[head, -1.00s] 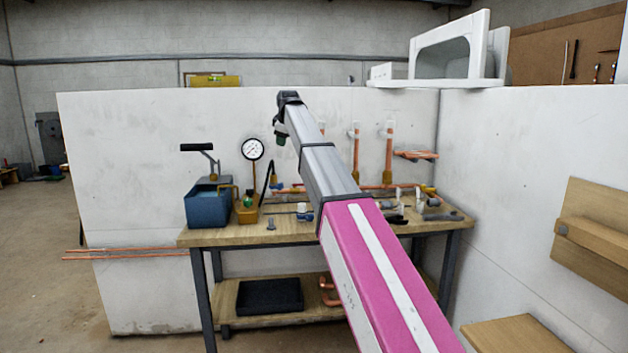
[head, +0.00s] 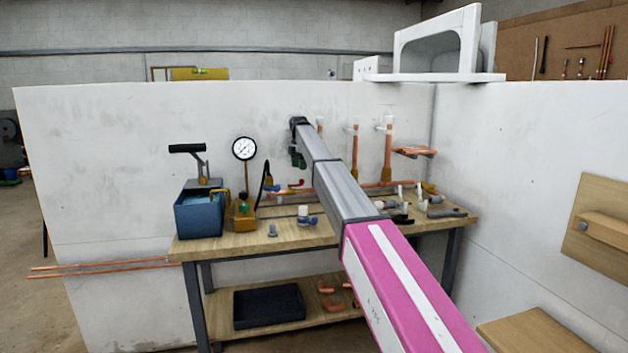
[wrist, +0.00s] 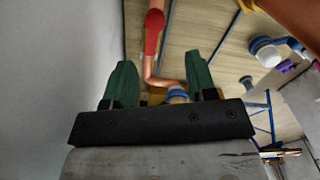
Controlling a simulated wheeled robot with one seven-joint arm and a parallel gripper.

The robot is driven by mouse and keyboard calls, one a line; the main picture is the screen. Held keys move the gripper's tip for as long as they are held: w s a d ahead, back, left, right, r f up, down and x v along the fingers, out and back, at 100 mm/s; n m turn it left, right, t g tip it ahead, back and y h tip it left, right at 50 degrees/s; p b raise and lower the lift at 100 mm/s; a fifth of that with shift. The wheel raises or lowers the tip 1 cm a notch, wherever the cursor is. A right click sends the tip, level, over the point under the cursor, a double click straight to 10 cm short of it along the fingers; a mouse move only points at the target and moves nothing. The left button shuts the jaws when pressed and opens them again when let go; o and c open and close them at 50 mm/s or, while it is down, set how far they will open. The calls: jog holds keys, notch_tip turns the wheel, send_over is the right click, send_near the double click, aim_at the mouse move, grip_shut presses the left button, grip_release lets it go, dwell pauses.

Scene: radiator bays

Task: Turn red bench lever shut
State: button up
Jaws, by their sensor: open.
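The red lever (head: 296,184) shows small in the head view, at the back of the bench by the copper pipework, just below my gripper. In the wrist view a red sleeve-like part, likely the lever (wrist: 153,34), lies ahead of and between the fingers, with a bent copper-coloured piece below it. My gripper (wrist: 161,70) has two green fingers, spread open with nothing clamped between them. In the head view it (head: 298,161) hangs above the back of the bench. A blue fitting (wrist: 177,96) is partly hidden behind the gripper's black bar.
The bench (head: 250,243) carries a blue pump tank (head: 199,214), a pressure gauge (head: 243,149) and loose fittings. Upright copper pipes (head: 387,150) stand right of my gripper. A white wall (head: 100,160) rises close behind the bench.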

jog(key=shift+w+d, duration=0.4)
jog(key=shift+w, duration=0.15)
jog(key=shift+f, duration=0.2)
notch_tip(320, 180, down, 7)
jog(key=shift+d+r, duration=0.1)
jog(key=c, duration=0.9)
